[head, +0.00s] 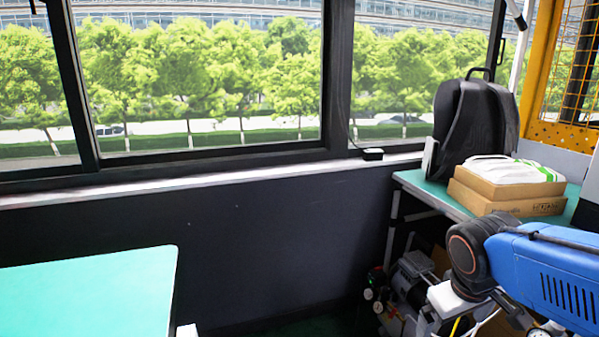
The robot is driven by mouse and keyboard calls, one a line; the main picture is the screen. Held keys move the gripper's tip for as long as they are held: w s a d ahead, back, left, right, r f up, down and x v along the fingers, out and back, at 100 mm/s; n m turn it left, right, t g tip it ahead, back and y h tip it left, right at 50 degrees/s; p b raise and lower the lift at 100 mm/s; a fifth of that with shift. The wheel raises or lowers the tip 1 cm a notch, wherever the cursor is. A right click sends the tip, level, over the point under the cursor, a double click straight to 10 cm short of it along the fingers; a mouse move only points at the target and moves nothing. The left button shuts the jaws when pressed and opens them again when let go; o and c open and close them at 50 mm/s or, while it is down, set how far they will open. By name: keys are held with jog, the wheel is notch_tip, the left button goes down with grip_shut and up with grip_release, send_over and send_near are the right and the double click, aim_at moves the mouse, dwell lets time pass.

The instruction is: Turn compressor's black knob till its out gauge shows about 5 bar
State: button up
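A grey and white machine that looks like the compressor (412,277) stands low under the green-topped table at the right, partly in shadow. Small round pale faces that may be its gauges (368,294) show at its left side, with a bit of red by them. They are too small to read, and I cannot make out which part is the black knob. My gripper does not show in this view.
The green-topped table (418,184) carries a black backpack (476,118) and cardboard boxes (507,195). A blue and black arm-like body (545,272) blocks the lower right. Another green tabletop (90,295) fills the lower left. A dark wall (270,240) runs below the windows.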

jog(key=s+a+r+m+t+y, duration=0.1)
jog(key=s+m, duration=0.1)
jog(key=s, duration=0.3)
jog(key=shift+s+a+t+y, duration=0.3)
jog(key=shift+s+a, duration=0.1)
jog(key=shift+s+a+r+m, duration=0.1)
jog(key=shift+s+r+m, duration=0.05)
jog(key=shift+m, duration=0.15)
jog(key=c, duration=1.4)
jog(key=shift+w, duration=0.25)
jog(key=shift+c, duration=1.2)
jog(key=m+h, duration=0.1)
jog(key=m, duration=0.2)
send_over(387, 288)
jog(key=s+a, duration=0.2)
jog(key=s, duration=0.5)
notch_tip(387, 288, down, 23)
jog(key=x, duration=1.7)
jog(key=shift+d+f, duration=0.1)
jog(key=shift+f, duration=0.25)
